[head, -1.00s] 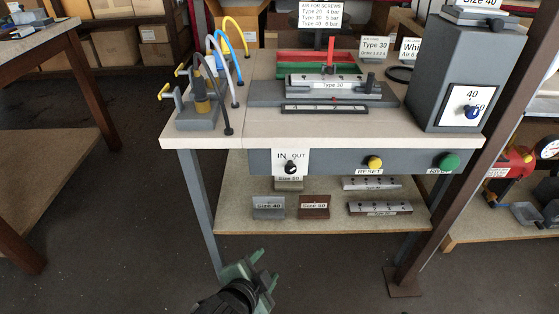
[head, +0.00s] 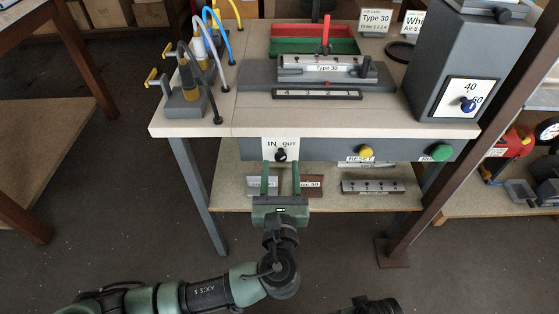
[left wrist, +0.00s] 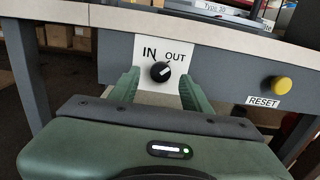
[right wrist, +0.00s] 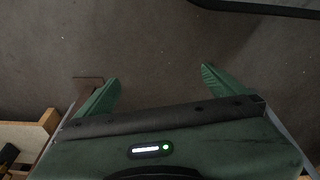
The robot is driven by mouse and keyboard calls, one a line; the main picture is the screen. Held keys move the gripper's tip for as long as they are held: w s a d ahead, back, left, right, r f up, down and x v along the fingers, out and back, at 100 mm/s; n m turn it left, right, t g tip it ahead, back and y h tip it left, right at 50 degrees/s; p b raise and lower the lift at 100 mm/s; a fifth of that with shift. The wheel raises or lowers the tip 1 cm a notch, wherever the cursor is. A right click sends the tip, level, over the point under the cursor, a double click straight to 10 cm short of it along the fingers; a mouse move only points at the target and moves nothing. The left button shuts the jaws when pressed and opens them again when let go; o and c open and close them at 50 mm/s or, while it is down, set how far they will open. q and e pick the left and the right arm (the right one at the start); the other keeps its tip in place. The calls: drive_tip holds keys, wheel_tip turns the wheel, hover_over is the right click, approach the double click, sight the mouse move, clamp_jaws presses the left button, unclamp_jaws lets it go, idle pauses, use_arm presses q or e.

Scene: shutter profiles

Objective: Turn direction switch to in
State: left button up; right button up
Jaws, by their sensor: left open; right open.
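The direction switch (head: 281,155) is a small black knob on a white plate marked IN and OUT, on the bench's grey front panel. It also shows in the left wrist view (left wrist: 160,72), where its white pointer mark is turned up and right, toward OUT. My left gripper (head: 281,166) is open and points at the knob, its two fingers spread just below it in the head view. In the left wrist view the fingers (left wrist: 158,84) stand either side of the knob, apart from it. My right gripper (right wrist: 160,78) is open and empty above the dark floor.
Right of the switch on the panel are a yellow RESET button (head: 365,152) and a green button (head: 440,152). The bench top (head: 330,120) overhangs above. A lower shelf (head: 235,185) holds size blocks and profiles. A grey box with a blue knob (head: 467,104) stands on the bench.

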sight(281, 155)
use_arm(q)
drive_tip(key=shift+w, duration=1.45)
use_arm(e)
drive_tip(key=shift+w+r, duration=0.2)
drive_tip(key=shift+r, duration=0.5)
use_arm(q)
clamp_jaws()
